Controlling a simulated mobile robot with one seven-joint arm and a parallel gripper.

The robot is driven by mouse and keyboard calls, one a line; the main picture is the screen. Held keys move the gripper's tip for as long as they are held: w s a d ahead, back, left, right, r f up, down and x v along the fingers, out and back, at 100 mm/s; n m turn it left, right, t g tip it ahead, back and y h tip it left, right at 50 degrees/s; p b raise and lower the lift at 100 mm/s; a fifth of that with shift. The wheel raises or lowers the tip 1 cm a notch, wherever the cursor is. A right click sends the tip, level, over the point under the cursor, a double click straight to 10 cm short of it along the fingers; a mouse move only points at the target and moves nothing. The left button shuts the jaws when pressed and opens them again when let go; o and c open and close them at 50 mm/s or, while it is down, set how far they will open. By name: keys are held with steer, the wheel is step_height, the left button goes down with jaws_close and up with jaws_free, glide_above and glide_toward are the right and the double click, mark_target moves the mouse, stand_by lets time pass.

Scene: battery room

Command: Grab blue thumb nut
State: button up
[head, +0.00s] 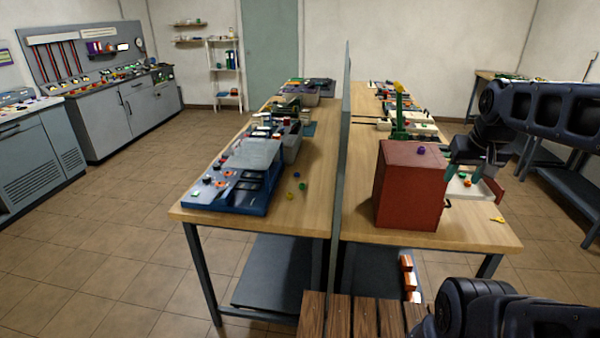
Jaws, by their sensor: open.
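A purple-blue knob-like piece (421,151) sits on top of the red box (408,190) on the right table. My gripper (474,178) hangs open, right of the red box and above a white tray (459,190) with small green and red pieces. It is apart from both blue-toned pieces. Its fingertips are partly hard to make out.
A tall thin divider (344,150) separates the left table (310,215) from the right table (390,243). A blue device (235,180) and bins crowd the left table. A green upright stand (399,115) is behind the red box. The left table's front right area is mostly clear.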

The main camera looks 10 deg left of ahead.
step_height(320, 180, up, 6)
steer(key=w+a+r+g+y, duration=0.1)
steer(key=w+a+r, duration=0.25)
steer(key=w, duration=0.55)
steer(key=w+a+r, duration=0.2)
steer(key=w+r, duration=0.3)
steer(key=w, duration=0.4)
steer(key=w+a+r, duration=0.2)
steer(key=w+a, duration=0.6)
steer(key=w, duration=0.4)
steer(key=g+h, duration=0.1)
steer(key=g, duration=0.1)
glide_above(297, 176)
steer(key=f, duration=4.4)
steer(key=shift+s+d+f, duration=0.15)
steer(key=shift+s+f, duration=0.1)
steer(key=shift+f, duration=0.15)
steer(key=shift+w+a+f, duration=0.1)
steer(key=shift+w+f, duration=0.15)
steer(key=shift+f, duration=0.55)
steer(key=shift+w+a+f, duration=0.1)
steer(key=shift+w+f, duration=0.15)
steer(key=shift+f, duration=0.55)
steer(key=shift+w+a+f, duration=0.1)
steer(key=shift+w+f, duration=0.15)
steer(key=shift+f, duration=0.55)
